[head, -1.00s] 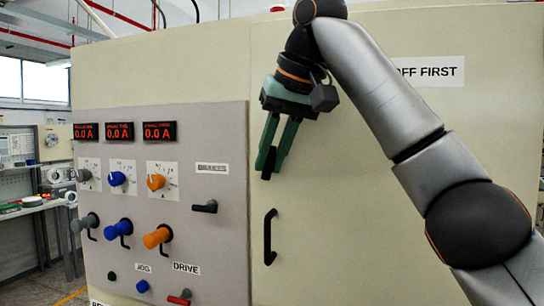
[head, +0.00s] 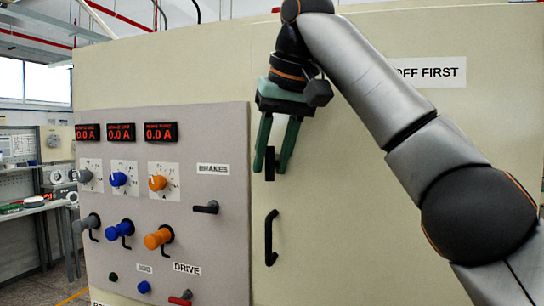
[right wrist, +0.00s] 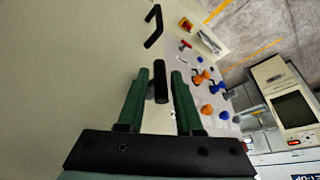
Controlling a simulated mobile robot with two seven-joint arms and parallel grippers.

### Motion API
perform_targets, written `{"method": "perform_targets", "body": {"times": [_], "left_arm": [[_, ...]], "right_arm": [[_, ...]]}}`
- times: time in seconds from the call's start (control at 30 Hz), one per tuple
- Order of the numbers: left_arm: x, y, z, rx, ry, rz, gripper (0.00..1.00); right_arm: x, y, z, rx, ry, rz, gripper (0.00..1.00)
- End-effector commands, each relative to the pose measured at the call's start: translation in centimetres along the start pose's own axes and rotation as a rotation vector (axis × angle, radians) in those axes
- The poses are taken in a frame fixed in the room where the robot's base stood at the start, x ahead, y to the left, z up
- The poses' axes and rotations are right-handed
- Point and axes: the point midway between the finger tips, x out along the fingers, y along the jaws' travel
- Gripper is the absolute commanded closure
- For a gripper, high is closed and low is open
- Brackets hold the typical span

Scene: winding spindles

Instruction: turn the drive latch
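A small black upright latch (head: 270,158) sits on the cream cabinet door, above a black door handle (head: 269,238). I take this to be the drive latch; no label on it can be read. My right gripper (head: 271,172) points down at it, open, with one green finger on each side. The right wrist view shows the latch (right wrist: 160,82) as a black bar between the open fingers, with gaps on both sides. Whether the fingers touch it cannot be told. My left gripper is not in view.
Left of the door is a grey panel (head: 220,120) with red displays, knobs, a black lever (head: 206,207) under BRAKES and a red lever (head: 180,298) under DRIVE. A sign reading "OFF FIRST" (head: 430,72) is partly behind my arm.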

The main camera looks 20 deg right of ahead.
Motion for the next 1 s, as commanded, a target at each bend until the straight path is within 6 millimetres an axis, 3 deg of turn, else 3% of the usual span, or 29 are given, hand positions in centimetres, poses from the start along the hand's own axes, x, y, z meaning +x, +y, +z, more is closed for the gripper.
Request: {"method": "perform_targets", "body": {"times": [0.1,0.47,1.0], "left_arm": [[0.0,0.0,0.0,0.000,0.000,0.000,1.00],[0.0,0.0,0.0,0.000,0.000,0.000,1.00],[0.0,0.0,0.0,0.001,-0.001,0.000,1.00]], "right_arm": [[0.0,0.0,0.0,0.000,0.000,0.000,0.51],[-0.3,-0.1,-0.1,-0.001,0.002,-0.002,0.50],[-4.4,-0.5,0.1,-0.009,0.001,-0.006,0.50]]}}
